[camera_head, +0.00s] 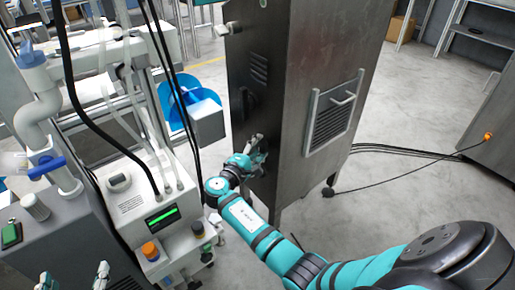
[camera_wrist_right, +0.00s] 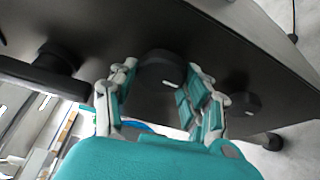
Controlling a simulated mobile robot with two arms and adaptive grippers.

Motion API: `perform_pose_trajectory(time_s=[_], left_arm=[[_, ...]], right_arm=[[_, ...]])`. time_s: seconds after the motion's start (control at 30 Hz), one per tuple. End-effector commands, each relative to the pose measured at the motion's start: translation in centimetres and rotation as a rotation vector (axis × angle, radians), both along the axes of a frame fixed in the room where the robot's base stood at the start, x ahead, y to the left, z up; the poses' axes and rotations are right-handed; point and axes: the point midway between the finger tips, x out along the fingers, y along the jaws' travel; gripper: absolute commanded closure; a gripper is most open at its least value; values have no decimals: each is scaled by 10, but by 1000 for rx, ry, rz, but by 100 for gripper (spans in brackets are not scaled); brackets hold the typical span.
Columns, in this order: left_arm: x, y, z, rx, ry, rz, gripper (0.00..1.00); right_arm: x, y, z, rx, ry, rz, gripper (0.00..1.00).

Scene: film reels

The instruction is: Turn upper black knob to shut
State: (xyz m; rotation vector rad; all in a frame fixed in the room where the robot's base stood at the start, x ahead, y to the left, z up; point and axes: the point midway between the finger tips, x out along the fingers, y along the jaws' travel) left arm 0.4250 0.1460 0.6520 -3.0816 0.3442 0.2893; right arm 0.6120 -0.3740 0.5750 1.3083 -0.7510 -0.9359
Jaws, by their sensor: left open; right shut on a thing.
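The dark metal cabinet (camera_head: 290,80) stands in the middle of the head view. My right gripper (camera_head: 258,148) is at its left face, low down. In the right wrist view a black knob (camera_wrist_right: 160,70) on the dark panel sits between the two fingers of my right gripper (camera_wrist_right: 158,82), which is shut on it. A larger dark fitting (camera_wrist_right: 55,65) is to its left, and another black knob (camera_wrist_right: 241,102) is to its right. I cannot tell how far the held knob is turned. My left gripper (camera_head: 74,277) is open at the bottom left, only its fingertips showing.
A white machine with a green-lit display (camera_head: 162,217) stands left of the cabinet, with black cables hanging over it. A blue reel-like object (camera_head: 190,100) is behind. A black cable (camera_head: 400,178) lies on the floor at right. Floor beyond is mostly clear.

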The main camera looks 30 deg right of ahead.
Motion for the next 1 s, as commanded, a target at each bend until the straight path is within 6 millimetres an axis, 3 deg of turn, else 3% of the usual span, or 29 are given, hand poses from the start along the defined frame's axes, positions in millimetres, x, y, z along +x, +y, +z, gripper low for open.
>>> perform_pose_trajectory(time_s=[0.1, 0.13, 0.3, 0.67, 1.0], left_arm=[[0, 0, 0, 0, 1, 0, 20], [0, 0, 0, 0, 1, 0, 20], [0, 0, 0, 0, 1, 1, 20], [0, 0, 0, 0, 1, -1, 20], [0, 0, 0, 0, 2, 0, 20]], right_arm=[[-1, -1, 0, 1, 0, -4, 84], [-1, -1, 0, 1, 0, -4, 48], [0, -1, 0, 1, 0, -2, 28], [-3, 7, -1, 1, 2, 1, 28], [-33, 66, 2, 4, 2, 0, 28]])
